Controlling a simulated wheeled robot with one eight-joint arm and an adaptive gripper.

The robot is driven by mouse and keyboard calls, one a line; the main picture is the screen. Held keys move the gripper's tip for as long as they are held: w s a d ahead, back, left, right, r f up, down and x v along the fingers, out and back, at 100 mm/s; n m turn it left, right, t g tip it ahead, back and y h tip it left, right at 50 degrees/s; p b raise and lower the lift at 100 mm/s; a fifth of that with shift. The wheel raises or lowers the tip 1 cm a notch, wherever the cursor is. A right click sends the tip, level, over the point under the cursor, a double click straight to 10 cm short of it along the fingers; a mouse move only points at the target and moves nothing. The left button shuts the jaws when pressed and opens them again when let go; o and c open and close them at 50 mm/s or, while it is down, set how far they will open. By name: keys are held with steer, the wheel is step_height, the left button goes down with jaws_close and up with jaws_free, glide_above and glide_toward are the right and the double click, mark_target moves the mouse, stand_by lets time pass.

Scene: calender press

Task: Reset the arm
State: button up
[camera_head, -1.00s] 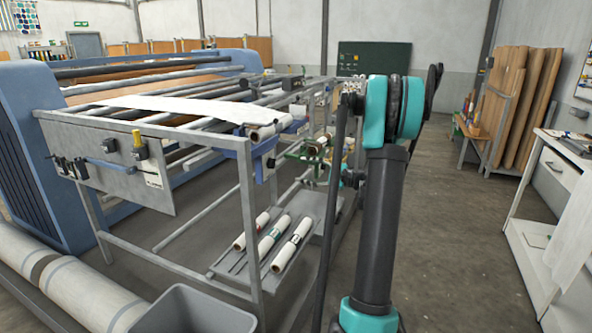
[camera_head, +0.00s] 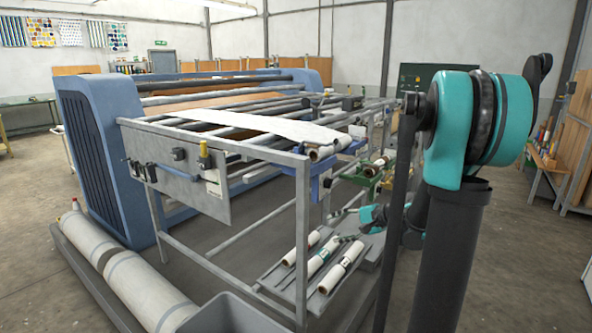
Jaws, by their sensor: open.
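My arm rises at the right of the head view, a dark column with a large teal joint near the top. Beyond it, a smaller teal wrist shows low behind my arm. My gripper (camera_head: 343,225) points left from that wrist, small and partly hard to make out, with its dark fingers apart and nothing seen between them. It is just above or behind the far ends of three white rolls, the middle one (camera_head: 321,258) with dark bands. I cannot tell whether it touches them. The rolls lie on a sloping grey rack (camera_head: 268,279).
The grey metal frame (camera_head: 301,245) of the blue calender press (camera_head: 98,150) stands close on the left. A white sheet (camera_head: 265,127) lies over its bars. A grey bin (camera_head: 228,315) and large fabric rolls (camera_head: 125,268) are at the front left. Open floor shows at right.

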steer(key=s+d+f+n+h, duration=0.1)
steer(key=s+f+n+h, duration=0.2)
steer(key=s, duration=0.5)
steer(key=s+d+f+n+g+h, duration=0.1)
steer(key=s+d+f+n+h, duration=0.1)
steer(key=s, duration=0.6)
steer(key=s+d+f+n+g+h, duration=0.1)
steer(key=s+f+n+h, duration=0.3)
steer(key=s, duration=0.4)
step_height(320, 180, down, 2)
steer(key=shift+d+f+n+h, duration=0.1)
steer(key=shift+d+n+h, duration=0.15)
steer(key=shift+n+h, duration=0.25)
stand_by(1.4)
